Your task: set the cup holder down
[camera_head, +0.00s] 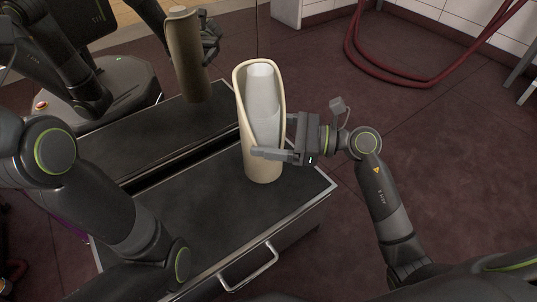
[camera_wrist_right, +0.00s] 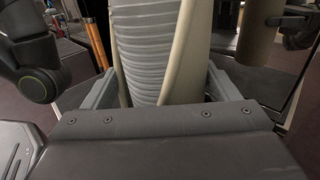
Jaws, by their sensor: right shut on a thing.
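The cup holder (camera_head: 263,168) is a tall cream tube with an open slot, upright over the right part of the dark cabinet top (camera_head: 215,220). A stack of pale ribbed cups (camera_head: 262,100) stands inside it. My right gripper (camera_head: 272,153) comes from the right and is shut on the holder's lower half. I cannot tell whether the holder's base touches the top. In the right wrist view, the cups (camera_wrist_right: 145,50) show through the slot between the holder's edges (camera_wrist_right: 188,45), and the fingers reach along both sides. My left arm is at the left; its gripper is out of view.
A mirror behind the cabinet reflects the holder (camera_head: 185,50) and parts of me. The cabinet has a metal front edge and a drawer handle (camera_head: 249,268). The top left of the holder is clear. A red hose (camera_head: 400,80) hangs at the back right.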

